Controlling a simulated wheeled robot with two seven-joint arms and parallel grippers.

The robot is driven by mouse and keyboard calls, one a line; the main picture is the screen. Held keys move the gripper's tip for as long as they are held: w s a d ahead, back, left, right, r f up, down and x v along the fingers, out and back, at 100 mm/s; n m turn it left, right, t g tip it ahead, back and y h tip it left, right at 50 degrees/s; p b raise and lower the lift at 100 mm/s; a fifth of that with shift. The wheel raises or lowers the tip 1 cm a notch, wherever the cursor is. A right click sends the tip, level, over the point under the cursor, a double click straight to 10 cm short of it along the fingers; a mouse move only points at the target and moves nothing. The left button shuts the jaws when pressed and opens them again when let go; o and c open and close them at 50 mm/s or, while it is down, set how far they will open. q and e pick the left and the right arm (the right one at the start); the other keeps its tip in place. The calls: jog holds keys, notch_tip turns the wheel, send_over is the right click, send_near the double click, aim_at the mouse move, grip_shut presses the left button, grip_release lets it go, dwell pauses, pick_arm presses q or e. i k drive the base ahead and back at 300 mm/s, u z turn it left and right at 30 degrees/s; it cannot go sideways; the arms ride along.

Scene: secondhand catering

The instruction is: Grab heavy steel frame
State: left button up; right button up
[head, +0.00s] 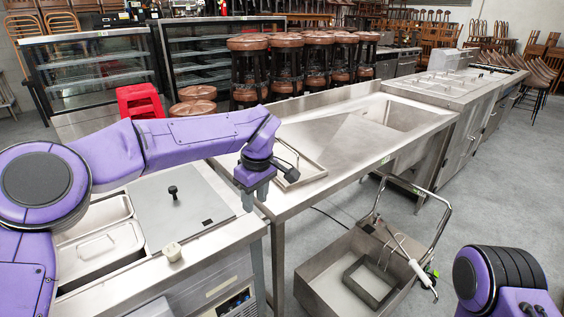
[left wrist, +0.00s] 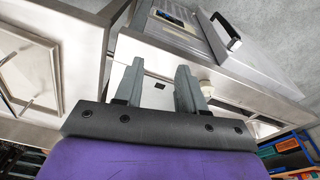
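A thin square steel frame (head: 303,168) lies flat on the near left end of the steel table; its left part is hidden behind my left arm. It also shows at the left of the left wrist view (left wrist: 30,75). A darker rectangular frame (head: 371,284) sits in the steel bin on the floor; I cannot tell which one the task means. My left gripper (head: 254,207) points down just left of the table frame, by the gap between counter and table. In the left wrist view (left wrist: 158,85) its fingers are apart with nothing between them. My right gripper is out of view.
The steel table (head: 345,165) has a raised rim. A counter with lidded wells (head: 180,215) stands at left. The steel bin (head: 345,255) has a tall handle and holds tools. Stools (head: 290,62) and a glass display case (head: 90,65) stand behind.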

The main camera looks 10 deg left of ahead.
aim_at(310, 170)
jog(key=i, duration=1.5)
